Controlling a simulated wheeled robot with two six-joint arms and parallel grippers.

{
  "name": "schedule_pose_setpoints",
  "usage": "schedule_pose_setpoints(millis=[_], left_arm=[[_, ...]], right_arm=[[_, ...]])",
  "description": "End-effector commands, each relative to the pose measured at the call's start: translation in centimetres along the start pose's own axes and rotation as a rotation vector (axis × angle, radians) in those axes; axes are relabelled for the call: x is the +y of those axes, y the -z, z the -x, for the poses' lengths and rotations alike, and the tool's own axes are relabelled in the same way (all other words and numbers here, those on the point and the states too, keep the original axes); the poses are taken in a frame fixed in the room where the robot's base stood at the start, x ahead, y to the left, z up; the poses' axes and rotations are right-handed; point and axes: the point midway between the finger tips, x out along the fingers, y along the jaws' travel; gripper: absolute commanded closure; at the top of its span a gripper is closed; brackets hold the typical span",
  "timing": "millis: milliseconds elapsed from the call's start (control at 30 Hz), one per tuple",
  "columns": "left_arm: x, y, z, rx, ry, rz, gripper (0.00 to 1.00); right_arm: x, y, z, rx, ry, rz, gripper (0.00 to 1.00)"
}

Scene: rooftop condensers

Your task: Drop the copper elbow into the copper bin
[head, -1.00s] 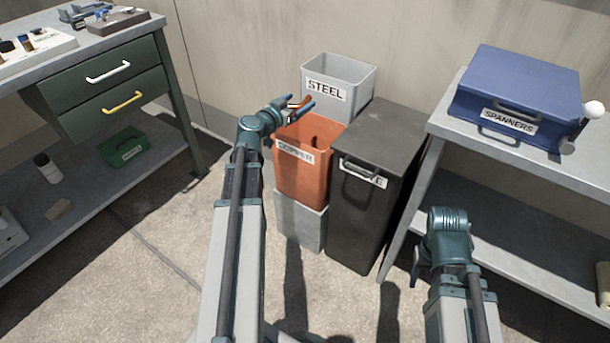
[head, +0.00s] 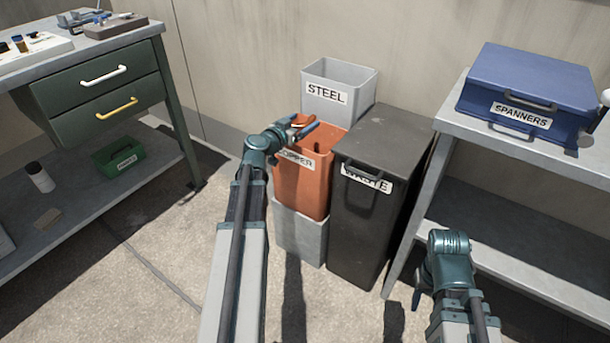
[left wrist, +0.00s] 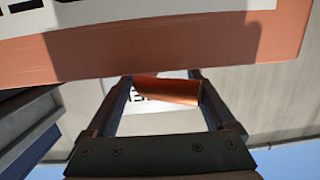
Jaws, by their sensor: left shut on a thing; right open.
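The copper elbow (head: 301,122) is held in my left gripper (head: 304,124), at the back left of the copper bin (head: 311,187) in the head view. The elbow also shows between the two fingers in the left wrist view (left wrist: 168,89). The orange bin is open and labelled COPPER; its labelled wall fills the top of the left wrist view (left wrist: 190,48). My left wrist hides part of its left rim and label. I cannot tell whether the elbow is over the opening. My right gripper (head: 416,299) is low at the right, mostly hidden by its wrist, open.
A grey STEEL bin (head: 339,95) stands behind the copper bin. A dark lidded WASTE bin (head: 385,140) stands to its right. A blue SPANNERS case (head: 529,85) rests on the right bench. A green drawer bench (head: 105,90) is at left. Floor between is clear.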

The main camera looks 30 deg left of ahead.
Motion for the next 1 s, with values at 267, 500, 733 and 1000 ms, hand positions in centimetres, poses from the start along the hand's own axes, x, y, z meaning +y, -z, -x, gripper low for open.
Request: schedule_pose_setpoints(millis=[267, 500, 733, 1000], left_arm=[[0.0, -2.1, -0.3, 0.0, 0.0, 0.0, 0.71], [0.0, -1.9, -0.3, 0.0, 0.0, 0.0, 0.06], [0.0, -1.9, -0.3, 0.0, 0.0, 0.0, 0.0], [0.1, -1.9, 2.6, 0.0, 0.002, 0.001, 0.0]], right_arm=[[-0.2, 0.1, -2.1, 0.0, 0.0, -0.006, 0.5], [-0.2, 0.1, -1.9, 0.0, 0.0, -0.006, 0.5], [-0.2, 0.1, -2.0, 0.0, 0.0, -0.005, 0.5], [-0.1, 0.1, -1.4, 0.0, 0.0, -0.004, 0.5]])
